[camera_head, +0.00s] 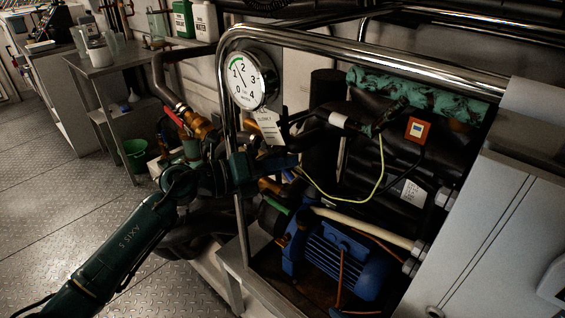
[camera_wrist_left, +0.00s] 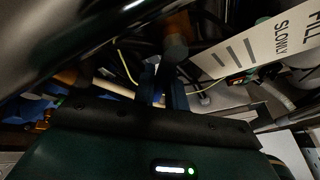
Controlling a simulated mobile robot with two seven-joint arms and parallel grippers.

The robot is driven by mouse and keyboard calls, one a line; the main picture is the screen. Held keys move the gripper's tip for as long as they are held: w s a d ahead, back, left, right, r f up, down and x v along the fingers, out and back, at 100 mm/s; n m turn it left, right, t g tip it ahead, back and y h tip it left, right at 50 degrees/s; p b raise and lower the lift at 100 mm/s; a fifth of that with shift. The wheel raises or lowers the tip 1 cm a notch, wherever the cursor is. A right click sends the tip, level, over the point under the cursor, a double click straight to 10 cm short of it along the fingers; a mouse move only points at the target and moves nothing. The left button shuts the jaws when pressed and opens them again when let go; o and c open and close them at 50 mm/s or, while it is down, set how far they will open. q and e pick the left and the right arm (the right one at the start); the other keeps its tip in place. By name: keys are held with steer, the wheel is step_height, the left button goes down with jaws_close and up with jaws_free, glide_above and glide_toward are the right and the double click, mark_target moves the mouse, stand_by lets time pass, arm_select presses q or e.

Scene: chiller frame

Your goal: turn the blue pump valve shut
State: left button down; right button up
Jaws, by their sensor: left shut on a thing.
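My left arm comes in from the lower left in the head view, and its gripper (camera_head: 272,165) reaches in past the steel frame tube below the gauge. The gripper is shut on the blue valve handle (camera_head: 289,161), of which only a small dark blue part shows beside the fingers. In the left wrist view the fingers (camera_wrist_left: 165,92) are dark and close together at the blue part, so the handle's exact angle cannot be told. The valve body is hidden behind the gripper. My right gripper is not in view.
A round gauge (camera_head: 252,80) and a hanging tag (camera_head: 268,127) are just above the gripper; a large tag (camera_wrist_left: 262,45) is close in the wrist view. Bent steel tubing (camera_head: 360,47) crosses above. A blue motor (camera_head: 338,262) sits below right. A yellow-green wire (camera_head: 350,198) hangs nearby.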

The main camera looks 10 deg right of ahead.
arm_select(q)
steer(key=shift+f, duration=0.1)
steer(key=c, duration=1.4)
jaws_free()
steer(key=shift+c, duration=0.2)
steer(key=b+v, duration=0.1)
steer(key=v, duration=1.2)
steer(key=shift+a, duration=0.1)
